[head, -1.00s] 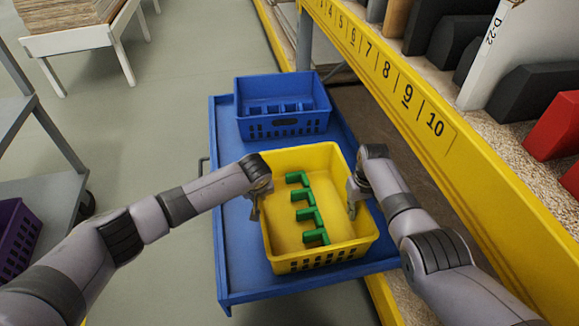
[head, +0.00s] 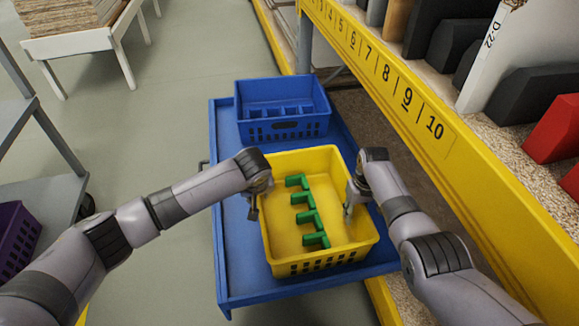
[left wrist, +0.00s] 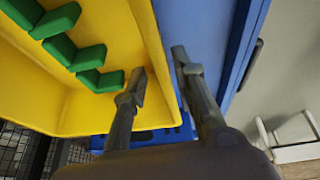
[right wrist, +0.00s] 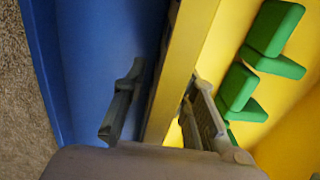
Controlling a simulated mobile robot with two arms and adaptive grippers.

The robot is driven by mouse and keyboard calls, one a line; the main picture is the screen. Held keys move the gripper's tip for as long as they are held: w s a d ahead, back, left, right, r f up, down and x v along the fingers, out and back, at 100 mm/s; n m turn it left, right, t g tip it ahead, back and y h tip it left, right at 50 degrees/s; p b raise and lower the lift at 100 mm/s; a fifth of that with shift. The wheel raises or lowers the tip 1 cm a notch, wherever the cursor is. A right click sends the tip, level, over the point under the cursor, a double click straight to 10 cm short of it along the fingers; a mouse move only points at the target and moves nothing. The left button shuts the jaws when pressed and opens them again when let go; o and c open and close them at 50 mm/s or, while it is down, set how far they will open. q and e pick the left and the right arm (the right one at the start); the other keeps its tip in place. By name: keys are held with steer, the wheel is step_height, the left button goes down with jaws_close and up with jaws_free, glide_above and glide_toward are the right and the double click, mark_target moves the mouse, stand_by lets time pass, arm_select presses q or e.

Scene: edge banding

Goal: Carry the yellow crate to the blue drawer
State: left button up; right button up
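The yellow crate (head: 276,235) sits upright over the near part of the blue drawer (head: 235,283), with a row of several green parts (head: 307,216) inside. My left gripper (head: 252,213) is at the crate's left wall. In the left wrist view its fingers (left wrist: 161,64) are apart, one inside the crate and one outside, with the wall between them. My right gripper (head: 348,212) is at the right wall. In the right wrist view its fingers (right wrist: 163,76) also stand apart on either side of that wall. The lower fingertips are partly hidden in the head view.
A blue crate (head: 283,128) with dividers stands on the drawer's far part. A yellow numbered shelf beam (head: 408,98) runs close along the right. A grey cart with a purple crate (head: 17,240) is at the left. Open floor lies between cart and drawer.

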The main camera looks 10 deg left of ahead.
step_height(320, 180, up, 8)
steer(key=shift+w+d+f, duration=0.1)
steer(key=shift+d+f, duration=0.05)
steer(key=shift+f, duration=0.1)
arm_select(q)
steer(key=v, duration=0.7)
arm_select(e)
steer(key=shift+r, duration=0.3)
steer(key=shift+w+r, duration=0.15)
arm_select(q)
steer(key=shift+f, duration=0.15)
arm_select(e)
steer(key=shift+f, duration=0.2)
